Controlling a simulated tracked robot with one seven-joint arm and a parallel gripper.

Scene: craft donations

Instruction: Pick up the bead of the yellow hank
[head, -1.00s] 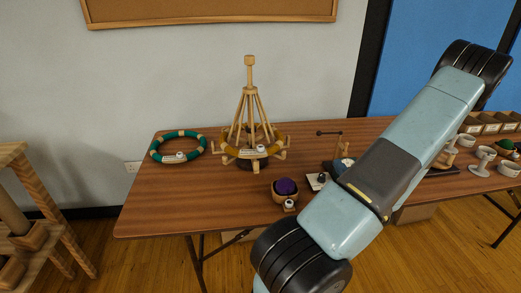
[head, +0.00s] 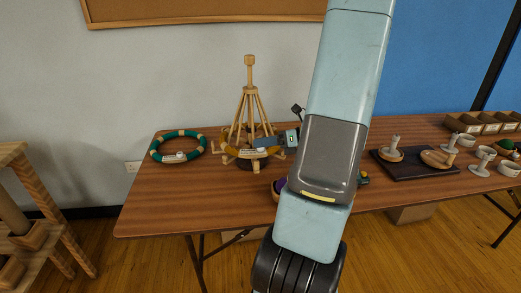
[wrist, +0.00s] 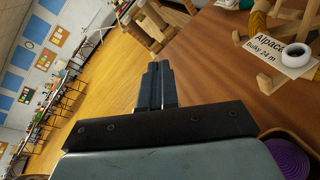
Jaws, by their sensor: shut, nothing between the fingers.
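The yellow hank (head: 232,152) lies around the arms of a wooden swift (head: 249,100) on the table. A white bead (wrist: 297,55) sits at its pale tag (wrist: 272,65), which reads "Alpaca Bulky 24 m", at the upper right of the wrist view. The hank shows there as a yellow strip (wrist: 258,20). My gripper (wrist: 158,72) is shut and empty, its fingers together in the middle of the wrist view. The bead is apart from the fingers, to their right. In the head view my arm hides part of the table right of the swift.
A green hank ring (head: 153,148) lies left of the swift. A bowl with a purple ball (wrist: 288,158) is close on the right in the wrist view. A dark tray (head: 415,172) with wooden pieces, white cups (head: 509,168) and open boxes (head: 490,126) stand farther right.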

